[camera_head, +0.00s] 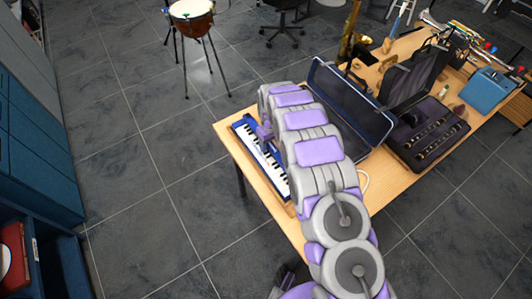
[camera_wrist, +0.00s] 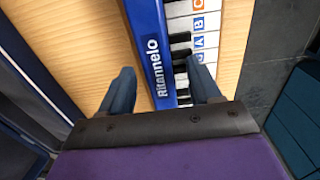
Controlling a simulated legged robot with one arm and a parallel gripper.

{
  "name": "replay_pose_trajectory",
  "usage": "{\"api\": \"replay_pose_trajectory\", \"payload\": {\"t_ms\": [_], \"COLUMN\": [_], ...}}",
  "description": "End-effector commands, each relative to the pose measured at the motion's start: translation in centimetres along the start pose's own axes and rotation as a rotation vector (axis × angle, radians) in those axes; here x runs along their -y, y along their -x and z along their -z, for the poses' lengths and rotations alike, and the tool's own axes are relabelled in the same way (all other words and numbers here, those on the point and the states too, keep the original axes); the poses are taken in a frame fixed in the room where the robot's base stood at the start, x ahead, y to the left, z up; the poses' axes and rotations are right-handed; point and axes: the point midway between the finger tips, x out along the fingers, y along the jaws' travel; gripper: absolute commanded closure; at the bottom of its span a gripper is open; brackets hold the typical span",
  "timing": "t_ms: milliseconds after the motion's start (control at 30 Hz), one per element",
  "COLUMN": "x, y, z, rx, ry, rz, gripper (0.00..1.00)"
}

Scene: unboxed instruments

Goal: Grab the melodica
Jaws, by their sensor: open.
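The melodica (camera_head: 258,152) is blue with black and white keys and lies near the left edge of the wooden table (camera_head: 236,152). My arm covers part of it in the head view. In the wrist view the melodica (camera_wrist: 157,62) shows its blue side with the word "Ritannelo" and lettered keys. My gripper (camera_wrist: 163,90) is open in the wrist view. One finger is over the wood left of the blue side and the other is over the keys, so the melodica's blue side and part of the keys lie between them. I cannot tell whether either finger touches it.
An open dark case (camera_head: 350,105) stands right beside my arm. Another open case (camera_head: 430,132) holds dark instrument pieces. A saxophone (camera_head: 349,35) and a blue box (camera_head: 487,90) are farther back. A drum on a stand (camera_head: 191,12) stands on the floor.

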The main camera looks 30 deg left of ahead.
Motion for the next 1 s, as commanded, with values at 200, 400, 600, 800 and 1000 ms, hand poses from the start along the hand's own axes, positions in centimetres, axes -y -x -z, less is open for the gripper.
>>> {"api": "replay_pose_trajectory", "payload": {"t_ms": [200,400,600,800,1000], "x": [-0.04,0.01,0.06,0.01,0.02], "y": [0.05,-0.11,-0.17,-0.19,-0.21], "z": [-0.30,-0.17,-0.03,-0.07,-0.16], "rx": [0.002,0.003,0.003,0.003,0.004], "ry": [0.000,0.000,0.001,0.000,0.000], "rz": [0.003,0.002,0.001,0.001,0.002], "gripper": [0.36,0.36,0.52,0.72,0.91]}}
